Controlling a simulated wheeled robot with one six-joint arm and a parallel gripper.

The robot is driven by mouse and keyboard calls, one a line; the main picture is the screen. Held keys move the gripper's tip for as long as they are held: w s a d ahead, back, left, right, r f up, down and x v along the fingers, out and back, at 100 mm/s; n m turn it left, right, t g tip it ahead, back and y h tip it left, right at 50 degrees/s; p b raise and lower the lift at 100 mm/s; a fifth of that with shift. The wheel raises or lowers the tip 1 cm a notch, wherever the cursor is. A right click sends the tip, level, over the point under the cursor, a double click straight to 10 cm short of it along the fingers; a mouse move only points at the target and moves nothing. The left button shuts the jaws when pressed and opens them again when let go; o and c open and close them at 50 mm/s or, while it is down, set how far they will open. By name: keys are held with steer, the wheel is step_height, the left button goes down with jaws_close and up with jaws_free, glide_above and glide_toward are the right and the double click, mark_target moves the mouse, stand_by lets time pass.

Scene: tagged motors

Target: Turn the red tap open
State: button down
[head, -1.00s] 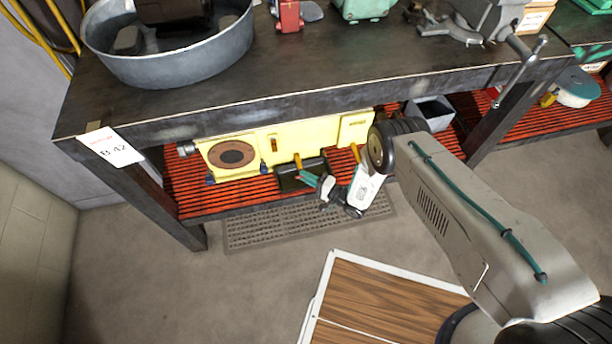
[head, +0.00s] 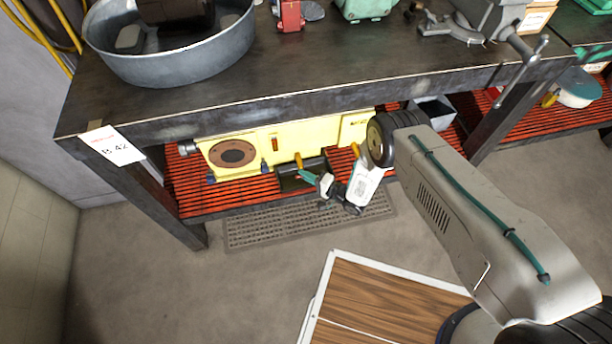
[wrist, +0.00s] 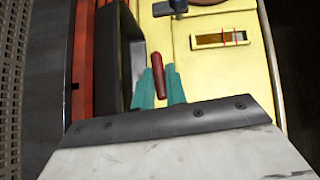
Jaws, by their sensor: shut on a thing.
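The red tap (wrist: 158,88) shows as a red lever in the wrist view, in front of the yellow machine (wrist: 200,75). My gripper (wrist: 159,76) has its teal fingers on both sides of the lever and is shut on it. The lever's upper end shows between the fingertips. In the head view my gripper (head: 308,177) is low at the front of the yellow machine (head: 315,132), beside a dark tray (head: 288,182). The red tap cannot be made out there. The tap's base is hidden in both views.
The yellow machine stands on a red slatted shelf (head: 210,204) under the workbench (head: 300,60). A blue knob (head: 264,166) and a round brown disc (head: 232,153) are on its front. A grey floor grate (head: 270,232) lies below.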

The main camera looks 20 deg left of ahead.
steer(key=n+h, duration=0.3)
steer(key=shift+s+a+r+h, duration=0.1)
steer(key=shift+r+h, duration=0.2)
steer(key=n+h, duration=0.1)
steer(key=n+t+h, duration=0.1)
steer(key=h, duration=0.1)
steer(key=shift+s+a+r, duration=0.1)
steer(key=shift+a+r, duration=0.05)
steer(key=n+t+h, duration=0.1)
steer(key=n+h, duration=0.1)
steer(key=h, duration=0.1)
steer(key=shift+s+a, duration=0.1)
steer(key=shift+a, duration=0.05)
steer(key=shift+n+t+h, duration=0.5)
steer(key=shift+t+h, duration=0.2)
steer(key=shift+h, duration=0.4)
steer(key=shift+a, duration=0.1)
steer(key=c, duration=1.7)
jaws_free()
